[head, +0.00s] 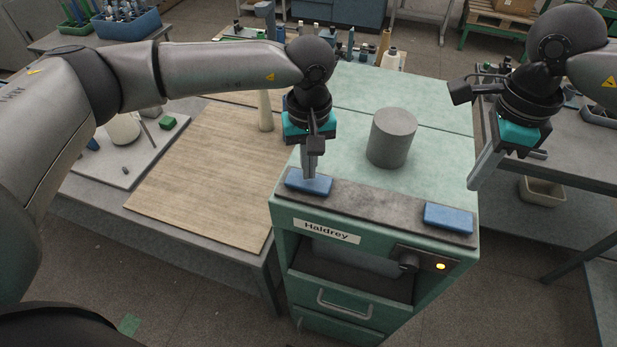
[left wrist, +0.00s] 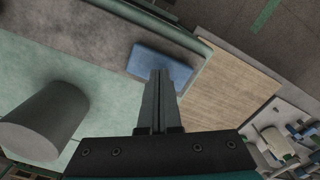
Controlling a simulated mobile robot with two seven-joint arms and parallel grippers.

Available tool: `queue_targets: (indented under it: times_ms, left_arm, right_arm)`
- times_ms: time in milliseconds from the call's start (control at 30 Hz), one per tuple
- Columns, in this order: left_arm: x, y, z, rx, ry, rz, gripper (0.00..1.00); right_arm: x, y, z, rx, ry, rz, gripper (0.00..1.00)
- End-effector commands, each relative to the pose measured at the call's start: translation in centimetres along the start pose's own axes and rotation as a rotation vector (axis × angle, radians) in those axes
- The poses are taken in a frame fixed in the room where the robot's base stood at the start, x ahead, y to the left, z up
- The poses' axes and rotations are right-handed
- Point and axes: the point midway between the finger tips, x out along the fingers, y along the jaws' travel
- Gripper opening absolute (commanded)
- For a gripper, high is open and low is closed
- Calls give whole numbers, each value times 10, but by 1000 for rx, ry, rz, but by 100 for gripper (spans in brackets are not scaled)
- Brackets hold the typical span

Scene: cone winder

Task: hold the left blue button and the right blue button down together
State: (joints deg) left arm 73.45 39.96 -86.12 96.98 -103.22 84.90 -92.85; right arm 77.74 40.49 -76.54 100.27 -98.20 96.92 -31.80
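The left blue button (head: 300,184) and the right blue button (head: 448,217) lie at the two ends of a dark grey strip on the front top edge of the green machine (head: 440,160). My left gripper (head: 309,176) points down at the left button, its tips overlapping the button's far edge; I cannot tell if they touch. In the left wrist view its fingers (left wrist: 160,76) are together, just at the edge of the left button (left wrist: 158,64). My right gripper (head: 474,186) is up and behind the right button, apart from it, its fingers appearing as one bar.
A grey cylinder (head: 391,138) stands on the machine top between the arms; it also shows in the left wrist view (left wrist: 45,118). An amber lamp (head: 440,266) is lit on the front beside a dark knob (head: 409,263). A wooden board (head: 215,175) lies to the left.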

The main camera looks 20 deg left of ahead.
Motion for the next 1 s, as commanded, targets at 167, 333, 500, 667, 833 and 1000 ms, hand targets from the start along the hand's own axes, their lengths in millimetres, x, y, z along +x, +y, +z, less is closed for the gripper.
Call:
queue_targets:
  times_ms: [167, 333, 500, 667, 833, 1000]
  left_arm:
    - [-13, 0, -1, -1, 2, 1, 0]
    - [-24, 0, -1, -1, 3, 2, 0]
    - [-34, 0, -1, 0, 2, 2, 0]
    - [-43, 0, 0, 0, 2, 2, 0]
    - [-54, 0, 0, 0, 2, 2, 0]
    - [-64, 0, -1, 0, 3, 2, 0]
  right_arm:
    - [-6, 0, 0, 0, 0, 0, 0]
    - [-11, 0, 0, 0, 0, 0, 0]
    - [-16, 0, 0, 0, 0, 0, 0]
    - [-20, 0, 0, 0, 0, 0, 0]
    - [-25, 0, 0, 0, 0, 0, 0]
    - [-29, 0, 0, 0, 0, 0, 0]
